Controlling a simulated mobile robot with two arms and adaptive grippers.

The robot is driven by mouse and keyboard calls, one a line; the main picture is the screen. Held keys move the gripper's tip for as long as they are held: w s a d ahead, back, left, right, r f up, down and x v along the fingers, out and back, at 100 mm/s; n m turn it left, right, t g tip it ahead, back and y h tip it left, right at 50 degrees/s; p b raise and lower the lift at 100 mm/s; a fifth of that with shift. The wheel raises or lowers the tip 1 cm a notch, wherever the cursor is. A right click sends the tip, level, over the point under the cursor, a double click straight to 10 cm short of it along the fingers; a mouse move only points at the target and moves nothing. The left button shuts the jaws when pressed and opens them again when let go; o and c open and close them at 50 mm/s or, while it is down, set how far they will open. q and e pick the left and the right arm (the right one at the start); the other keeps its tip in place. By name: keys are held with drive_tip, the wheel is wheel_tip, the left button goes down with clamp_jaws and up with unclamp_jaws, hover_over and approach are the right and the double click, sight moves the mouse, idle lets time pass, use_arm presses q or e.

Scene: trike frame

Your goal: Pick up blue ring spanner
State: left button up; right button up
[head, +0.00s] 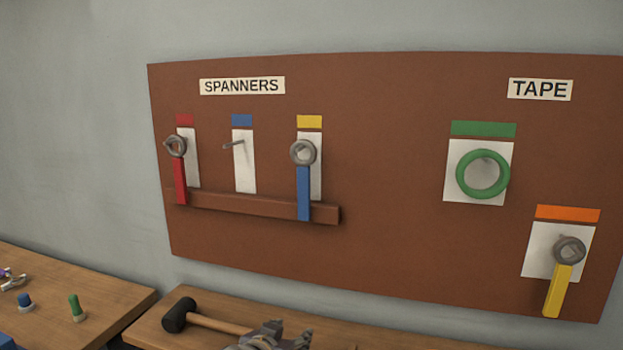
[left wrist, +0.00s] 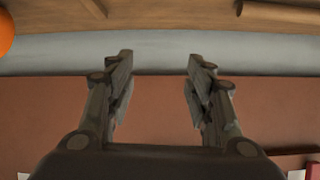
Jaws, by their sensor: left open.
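The blue ring spanner (head: 303,192) hangs upright in the head view, its grey ring on the peg under the yellow label (head: 309,121). Its blue handle passes in front of the brown ledge (head: 250,206). The peg under the blue label (head: 242,120) is bare. My left gripper (head: 270,332) shows at the bottom edge of the head view, mostly cut off, below and apart from the spanner. In the left wrist view my left gripper (left wrist: 160,68) is open with nothing between its fingers. The blue spanner cannot be made out there. My right gripper is not in view.
A red spanner (head: 181,180) hangs at left, a green tape ring (head: 461,188) and a yellow-handled spanner (head: 557,291) at right. A black mallet (head: 180,315) lies on the bench below. Bare board lies between the blue spanner and the tape.

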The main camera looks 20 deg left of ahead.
use_arm(q)
drive_tip(key=w+a+r+t, duration=0.1)
drive_tip(key=w+r+t, duration=0.15)
drive_tip(key=r, duration=0.55)
drive_tip(key=w+a+r+t, duration=0.1)
drive_tip(key=w+r, duration=0.2)
drive_tip(key=r, duration=0.5)
drive_tip(key=n+t, duration=0.1)
drive_tip(key=t, duration=0.1)
approach(302, 177)
drive_tip(key=w+p, duration=0.2)
drive_tip(key=w, duration=0.3)
drive_tip(key=shift+w+d, duration=0.15)
drive_tip(key=shift+w, duration=0.2)
drive_tip(key=shift+w+p, duration=0.35)
drive_tip(key=shift+p, duration=0.15)
drive_tip(key=w+p, duration=0.2)
drive_tip(key=w, duration=0.2)
drive_tip(key=shift+f, duration=0.1)
drive_tip(key=shift+w, duration=0.35)
drive_tip(key=shift+d+f, duration=0.1)
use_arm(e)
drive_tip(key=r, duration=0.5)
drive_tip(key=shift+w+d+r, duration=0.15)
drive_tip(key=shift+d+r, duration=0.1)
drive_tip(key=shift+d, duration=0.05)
use_arm(q)
drive_tip(key=shift+c, duration=0.5)
